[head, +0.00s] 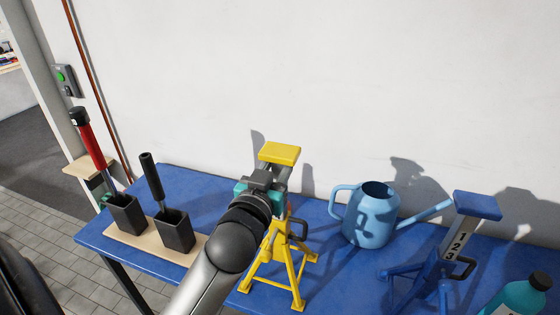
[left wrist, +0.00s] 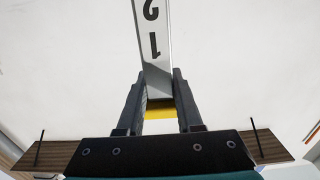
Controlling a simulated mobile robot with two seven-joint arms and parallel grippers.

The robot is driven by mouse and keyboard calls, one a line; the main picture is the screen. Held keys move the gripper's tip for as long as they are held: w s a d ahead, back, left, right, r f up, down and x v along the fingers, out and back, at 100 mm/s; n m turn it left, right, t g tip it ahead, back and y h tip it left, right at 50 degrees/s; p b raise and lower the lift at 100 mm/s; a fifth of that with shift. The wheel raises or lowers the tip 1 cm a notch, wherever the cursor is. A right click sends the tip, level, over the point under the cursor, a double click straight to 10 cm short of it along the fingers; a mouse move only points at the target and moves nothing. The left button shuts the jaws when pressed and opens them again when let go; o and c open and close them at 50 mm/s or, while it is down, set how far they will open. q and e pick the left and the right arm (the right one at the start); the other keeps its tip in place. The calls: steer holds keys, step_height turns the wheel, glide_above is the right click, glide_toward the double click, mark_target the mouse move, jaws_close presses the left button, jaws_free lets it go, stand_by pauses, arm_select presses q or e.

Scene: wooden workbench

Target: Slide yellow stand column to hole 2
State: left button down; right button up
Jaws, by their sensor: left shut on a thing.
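The yellow stand (head: 298,278) stands upright on the blue bench top, with a yellow top plate (head: 279,153) above its legs. My left gripper (head: 267,182) is at its column, just below the top plate, and hides most of the column in the head view. In the left wrist view, the grey column (left wrist: 153,40) with the numbers 1 and 2 runs between the fingers of my left gripper (left wrist: 160,76), which are shut on it. A dark handle (head: 299,229) shows on the stand's right side. The holes and any pin are hidden. My right gripper is not in view.
A light blue watering can (head: 371,218) stands right of the yellow stand. Further right are a blue stand (head: 477,206) numbered 1 to 3 and a teal bottle (head: 523,298). Black holders (head: 174,231) with tools are at the left. The wall is close behind the bench (head: 185,180).

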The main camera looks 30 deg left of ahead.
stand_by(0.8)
arm_select(q)
step_height(320, 180, down, 6)
steer(key=b, duration=0.3)
steer(key=c, duration=0.6)
jaws_free()
steer(key=shift+o, duration=0.2)
steer(key=v, duration=1.5)
steer(key=shift+p, duration=0.3)
